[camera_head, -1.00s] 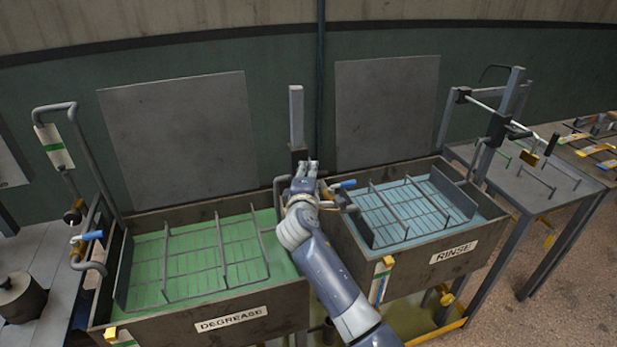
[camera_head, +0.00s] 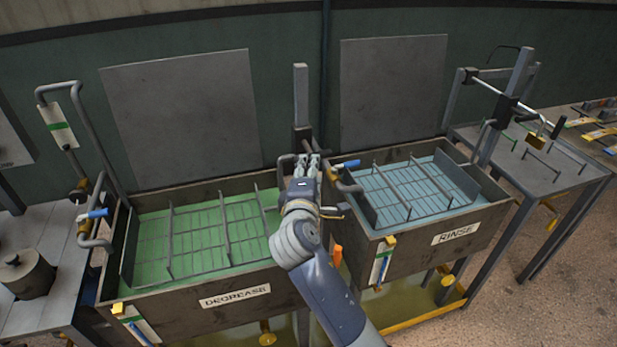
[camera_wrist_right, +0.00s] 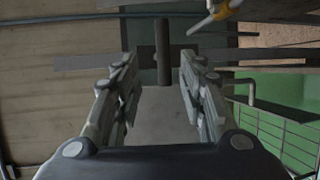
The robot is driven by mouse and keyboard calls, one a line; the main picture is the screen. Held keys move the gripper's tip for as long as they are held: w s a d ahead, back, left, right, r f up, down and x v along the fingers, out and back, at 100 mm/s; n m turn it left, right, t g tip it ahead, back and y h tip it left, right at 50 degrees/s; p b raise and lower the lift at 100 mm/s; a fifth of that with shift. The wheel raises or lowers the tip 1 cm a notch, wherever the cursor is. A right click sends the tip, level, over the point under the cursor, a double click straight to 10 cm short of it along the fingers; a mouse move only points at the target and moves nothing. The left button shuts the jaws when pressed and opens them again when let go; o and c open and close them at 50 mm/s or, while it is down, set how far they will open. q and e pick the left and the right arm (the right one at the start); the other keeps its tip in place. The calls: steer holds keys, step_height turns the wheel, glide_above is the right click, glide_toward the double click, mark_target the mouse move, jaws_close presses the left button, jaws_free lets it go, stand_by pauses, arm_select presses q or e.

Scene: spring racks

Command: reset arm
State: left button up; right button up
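My right gripper (camera_head: 308,160) is raised over the gap between the two tanks, its fingers pointing at the grey upright post (camera_head: 301,95) behind them. In the right wrist view the two fingers (camera_wrist_right: 158,90) are apart with nothing held between them. The dark end of a post (camera_wrist_right: 163,50) shows beyond them. My right forearm runs down to the bottom edge of the head view. My left gripper is in neither view.
The green DEGREASE tank (camera_head: 205,295) with a wire rack is on the left, the blue RINSE tank (camera_head: 440,258) on the right. Blue-handled taps (camera_head: 347,164) and (camera_head: 92,214) stand beside them. A metal table (camera_head: 545,165) is at right, a grey pot (camera_head: 25,275) at left.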

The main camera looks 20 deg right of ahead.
steer(key=shift+v, duration=1.05)
